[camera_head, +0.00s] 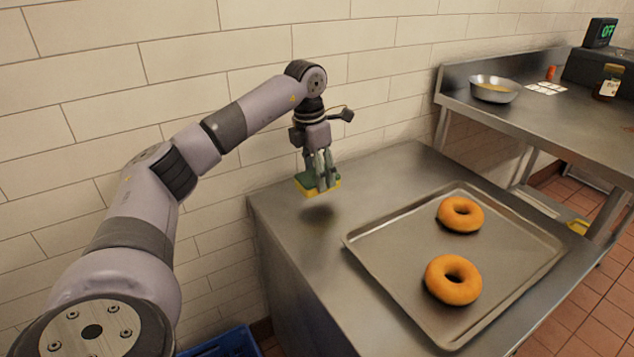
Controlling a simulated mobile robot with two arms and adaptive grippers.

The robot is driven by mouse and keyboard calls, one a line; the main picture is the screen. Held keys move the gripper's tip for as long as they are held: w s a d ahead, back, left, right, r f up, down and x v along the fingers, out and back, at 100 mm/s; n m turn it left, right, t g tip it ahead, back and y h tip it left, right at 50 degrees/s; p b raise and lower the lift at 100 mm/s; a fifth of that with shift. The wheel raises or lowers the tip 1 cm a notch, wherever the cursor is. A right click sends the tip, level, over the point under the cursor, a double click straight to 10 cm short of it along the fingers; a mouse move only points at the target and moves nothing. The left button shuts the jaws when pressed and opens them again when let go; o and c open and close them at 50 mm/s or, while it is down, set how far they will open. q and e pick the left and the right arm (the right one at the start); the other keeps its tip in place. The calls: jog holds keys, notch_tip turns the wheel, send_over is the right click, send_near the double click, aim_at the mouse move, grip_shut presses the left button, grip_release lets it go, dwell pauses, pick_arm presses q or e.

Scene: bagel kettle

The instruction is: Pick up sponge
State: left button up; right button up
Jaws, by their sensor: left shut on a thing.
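The sponge (304,184) is yellow and green and shows at the lower end of my left gripper (321,183), above the back left part of the steel counter. My left gripper points down and is shut on the sponge. A dark shadow lies on the counter below it, apart from the sponge, so the sponge is held up off the surface. The fingers hide part of the sponge. My right gripper is not in view.
A metal tray (400,262) with two bagels (460,214) (453,280) lies on the steel counter (290,240), right of the sponge. A tiled wall stands close behind. A second counter with a metal bowl (493,89) is at the back right. A blue crate (228,343) is below left.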

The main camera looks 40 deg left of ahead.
pick_arm(q)
notch_tip(320, 180, up, 16)
jog(key=p, duration=0.3)
jog(key=shift+f+p, duration=0.2)
jog(key=shift+p, duration=0.1)
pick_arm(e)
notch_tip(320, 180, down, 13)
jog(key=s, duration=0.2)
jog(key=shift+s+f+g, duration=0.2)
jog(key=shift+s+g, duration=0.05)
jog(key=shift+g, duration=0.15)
pick_arm(q)
jog(key=shift+o, duration=0.6)
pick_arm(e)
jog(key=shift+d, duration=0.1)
